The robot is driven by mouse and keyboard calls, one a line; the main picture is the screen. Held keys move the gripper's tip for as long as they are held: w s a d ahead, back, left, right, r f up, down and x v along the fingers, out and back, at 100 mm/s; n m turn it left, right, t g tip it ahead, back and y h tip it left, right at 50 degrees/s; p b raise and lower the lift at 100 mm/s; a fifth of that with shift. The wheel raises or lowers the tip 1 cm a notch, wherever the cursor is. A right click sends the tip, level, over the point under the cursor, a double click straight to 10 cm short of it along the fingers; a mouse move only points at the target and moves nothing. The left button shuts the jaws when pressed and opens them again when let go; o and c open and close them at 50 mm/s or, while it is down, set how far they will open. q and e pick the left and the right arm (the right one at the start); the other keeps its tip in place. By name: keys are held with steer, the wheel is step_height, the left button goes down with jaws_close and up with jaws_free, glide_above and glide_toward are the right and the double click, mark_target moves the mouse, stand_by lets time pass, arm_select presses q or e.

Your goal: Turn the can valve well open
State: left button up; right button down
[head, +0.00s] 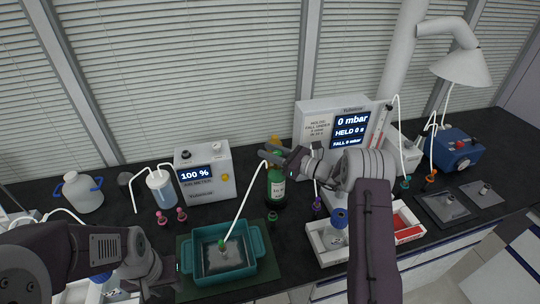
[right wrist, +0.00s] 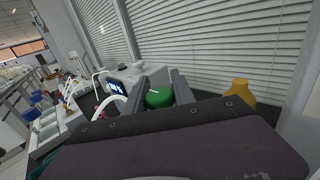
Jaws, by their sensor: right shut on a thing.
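The green gas can (head: 277,188) stands upright on the dark bench, with a pale label on its front. My right gripper (head: 268,155) reaches in from the right at the can's top and is shut on the can valve. The valve itself is mostly hidden by the fingers in the head view. In the right wrist view a round green top (right wrist: 160,97) with a pale mark shows between the two fingers. How far the valve is turned cannot be told. My left gripper (head: 176,277) is low at the left, beside the teal tub; its opening is unclear.
The teal tub (head: 258,243) holds a bag with a green cap and a white tube. A meter reading 100 % (head: 222,187) stands left of the can, a 0 mbar display box (head: 318,112) behind right. A yellow bottle (right wrist: 239,92) stands near the can.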

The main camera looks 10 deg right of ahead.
steer(key=n+g+y, duration=0.1)
steer(key=n+g+y+b, duration=0.1)
steer(key=n+g+b, duration=0.1)
steer(key=g, duration=0.1)
steer(key=shift+s+a+f+y, duration=0.1)
steer(key=shift+s+a+y, duration=0.1)
steer(key=shift+s+y, duration=0.15)
steer(key=shift+s+n+g+y, duration=0.1)
steer(key=shift+n+g+y, duration=0.25)
steer(key=shift+n+g, duration=0.2)
steer(key=shift+g, duration=0.25)
steer(key=c, duration=1.1)
jaws_free()
steer(key=shift+r, duration=0.2)
steer(key=b+v, duration=0.2)
steer(key=v, duration=0.7)
steer(key=shift+s+f, duration=0.1)
